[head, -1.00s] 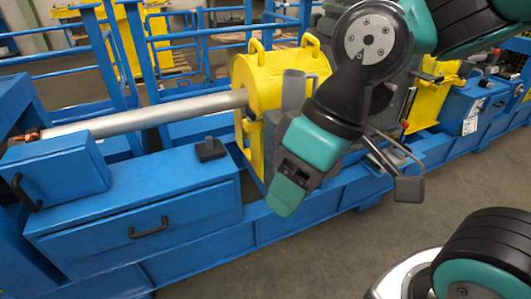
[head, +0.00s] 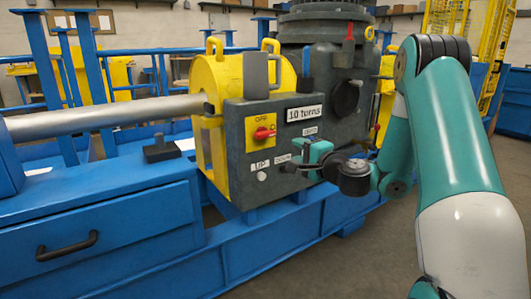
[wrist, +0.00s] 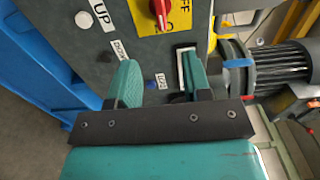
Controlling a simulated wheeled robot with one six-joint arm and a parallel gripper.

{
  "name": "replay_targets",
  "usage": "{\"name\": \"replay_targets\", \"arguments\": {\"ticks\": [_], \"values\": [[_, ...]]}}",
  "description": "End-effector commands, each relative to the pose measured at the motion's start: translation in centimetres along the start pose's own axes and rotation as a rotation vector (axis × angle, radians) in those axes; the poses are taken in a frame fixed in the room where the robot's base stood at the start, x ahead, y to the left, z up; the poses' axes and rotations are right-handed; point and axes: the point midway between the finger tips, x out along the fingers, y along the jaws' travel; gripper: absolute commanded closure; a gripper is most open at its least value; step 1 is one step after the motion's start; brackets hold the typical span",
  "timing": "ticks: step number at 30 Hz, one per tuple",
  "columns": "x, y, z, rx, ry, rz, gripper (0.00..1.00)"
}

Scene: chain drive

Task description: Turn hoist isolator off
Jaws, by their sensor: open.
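The hoist isolator, as I take it, is a red rotary knob (head: 263,133) on a yellow plate marked OFF (head: 258,120), on the dark grey control panel. Its handle lies roughly level in the head view. The knob (wrist: 161,8) also shows at the top edge of the wrist view, partly cut off. My gripper (head: 312,157) is at the panel's lower right, right of and below the knob. In the wrist view my gripper (wrist: 161,80) has its two teal fingers apart with nothing between them. The fingers point at the panel and are not on the knob.
UP (head: 261,164) and DOWN (head: 284,160) labels sit beneath the plate, with a white button (head: 262,176). A "10 turns" sign (head: 305,114) is to the right. A grey box (head: 256,75) stands above the plate. A motor (wrist: 278,68) shows right in the wrist view.

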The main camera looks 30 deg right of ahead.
Motion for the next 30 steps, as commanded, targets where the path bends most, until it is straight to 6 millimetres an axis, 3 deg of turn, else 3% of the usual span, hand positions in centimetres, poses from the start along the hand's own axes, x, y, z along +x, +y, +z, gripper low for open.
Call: {"name": "replay_targets", "arguments": {"ticks": [8,21,30], "values": [[2.6,-0.5,-0.5,0.011,0.017,-0.002,0.55],[12.6,-0.1,-0.6,0.004,0.014,-0.006,0.55],[16.7,0.2,-0.7,0.008,0.016,-0.004,0.55]]}}
